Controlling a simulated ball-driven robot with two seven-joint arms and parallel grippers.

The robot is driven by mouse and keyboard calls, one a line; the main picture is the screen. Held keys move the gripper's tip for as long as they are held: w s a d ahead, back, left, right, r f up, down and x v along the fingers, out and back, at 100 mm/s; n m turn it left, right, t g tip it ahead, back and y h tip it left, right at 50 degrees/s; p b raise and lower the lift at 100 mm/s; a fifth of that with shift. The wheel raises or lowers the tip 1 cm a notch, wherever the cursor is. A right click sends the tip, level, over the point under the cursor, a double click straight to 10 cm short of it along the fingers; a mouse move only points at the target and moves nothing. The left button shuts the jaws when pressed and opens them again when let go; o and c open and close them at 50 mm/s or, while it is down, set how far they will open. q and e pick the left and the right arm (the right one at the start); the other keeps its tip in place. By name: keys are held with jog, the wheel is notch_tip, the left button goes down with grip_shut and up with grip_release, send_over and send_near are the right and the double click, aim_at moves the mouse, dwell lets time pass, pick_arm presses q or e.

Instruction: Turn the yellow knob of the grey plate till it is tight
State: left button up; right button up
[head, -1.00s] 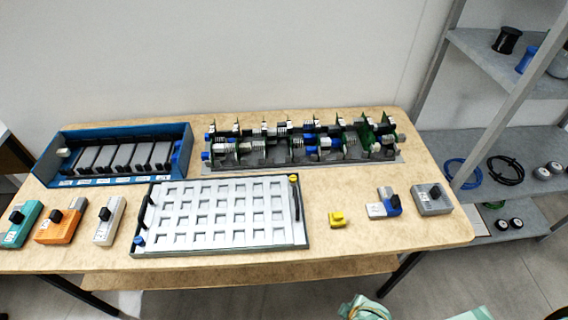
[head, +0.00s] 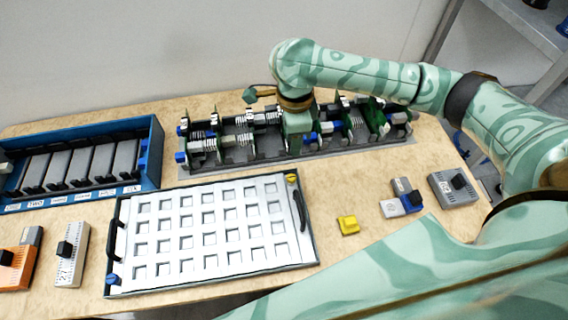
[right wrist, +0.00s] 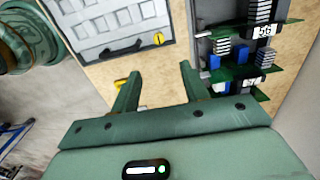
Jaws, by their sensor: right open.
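The grey plate (head: 215,275) lies flat on the table in the head view, with rows of square pockets. Its yellow knob (head: 291,178) sits at the far right corner. The knob also shows in the right wrist view (right wrist: 158,39), beyond the fingertips and apart from them. My right gripper (right wrist: 160,75) is open, with nothing between its fingers. In the head view my right gripper (head: 295,128) is above the rack behind the plate, just beyond the knob; its fingertips are hard to make out. My left gripper is not in view.
A rack of green boards (head: 240,155) stands behind the plate. A blue tray (head: 152,160) is at the left. A blue knob (head: 112,279) is at the plate's near left corner. A small yellow block (head: 348,225) and a grey device (head: 453,188) lie to the right.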

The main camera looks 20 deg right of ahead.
aim_at(292, 176)
notch_tip(292, 176, down, 16)
jog(key=b, duration=0.6)
jog(key=shift+s, duration=0.15)
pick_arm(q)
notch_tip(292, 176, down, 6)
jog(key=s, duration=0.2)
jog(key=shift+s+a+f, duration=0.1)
pick_arm(e)
grip_shut()
